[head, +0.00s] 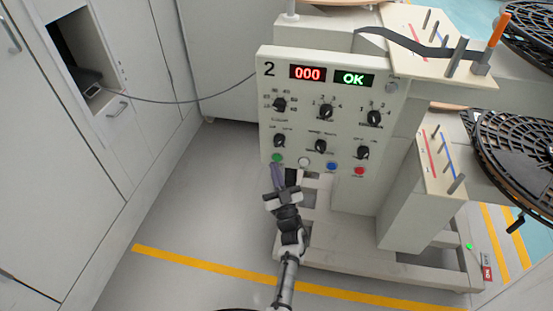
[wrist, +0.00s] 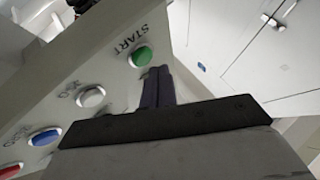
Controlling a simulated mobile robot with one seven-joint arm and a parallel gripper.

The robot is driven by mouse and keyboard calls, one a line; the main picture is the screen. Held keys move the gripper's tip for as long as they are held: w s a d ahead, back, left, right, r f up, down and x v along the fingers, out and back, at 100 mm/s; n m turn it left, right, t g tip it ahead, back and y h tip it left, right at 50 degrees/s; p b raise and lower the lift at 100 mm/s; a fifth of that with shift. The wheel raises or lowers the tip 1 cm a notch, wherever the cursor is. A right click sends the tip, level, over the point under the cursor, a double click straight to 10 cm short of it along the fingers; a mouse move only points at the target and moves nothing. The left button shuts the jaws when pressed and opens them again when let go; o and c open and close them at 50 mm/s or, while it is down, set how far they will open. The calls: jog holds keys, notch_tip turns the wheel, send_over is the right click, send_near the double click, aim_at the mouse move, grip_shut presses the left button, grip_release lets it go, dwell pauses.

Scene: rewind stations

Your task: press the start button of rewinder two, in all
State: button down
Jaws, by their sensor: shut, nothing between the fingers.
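Rewinder two (head: 332,105) is a cream panel marked 2, with a red 000 display (head: 307,73) and a green OK display (head: 354,79). Its green start button (head: 277,158) is at the lower left of the panel. In the wrist view the button (wrist: 141,57) sits beside the word START. My gripper (head: 277,170) is shut and empty, just below the start button in the head view. In the wrist view its fingertips (wrist: 157,72) are close beside the button's edge. I cannot tell whether they touch it.
White (head: 304,162), blue (head: 331,167) and red (head: 359,171) buttons run to the right of the green one. Several black knobs sit above. Cabinets (head: 60,150) stand at the left, with a cable running to the machine. Reels (head: 515,150) are at the right.

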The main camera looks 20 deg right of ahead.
jog(key=shift+w+d, duration=0.1)
jog(key=shift+w, duration=0.05)
dwell(0.4)
jog(key=shift+w+d+b, duration=0.15)
jog(key=shift+w+b, duration=0.1)
jog(key=shift+b, duration=0.05)
